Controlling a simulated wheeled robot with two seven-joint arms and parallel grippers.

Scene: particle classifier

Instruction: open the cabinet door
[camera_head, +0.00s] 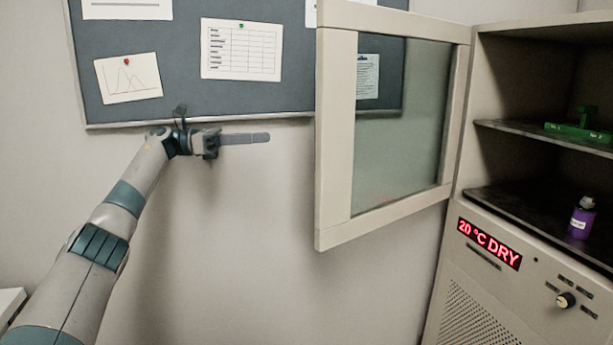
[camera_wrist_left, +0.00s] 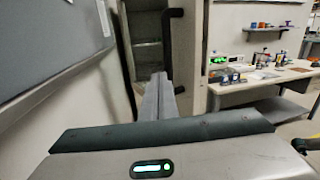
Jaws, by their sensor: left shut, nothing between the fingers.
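The cabinet door (camera_head: 335,135) has a beige frame and a glass pane (camera_head: 400,120). In the head view it stands swung wide open, hinged on the cabinet's (camera_head: 475,320) left side, its free edge toward the left. My left gripper (camera_head: 266,138) is to the left of the door, apart from it, with its fingers shut and empty, pointing right. In the left wrist view the shut fingers (camera_wrist_left: 157,97) point toward the door, where a black handle (camera_wrist_left: 168,50) shows on the frame. The handle is hidden in the head view. My right gripper is not in view.
The open cabinet has a shelf (camera_head: 500,130) with a green object (camera_head: 580,131); a purple bottle (camera_head: 582,218) stands below. A pinboard (camera_head: 190,60) hangs on the wall behind my left arm. The left wrist view shows a table (camera_wrist_left: 265,82) with several objects at right.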

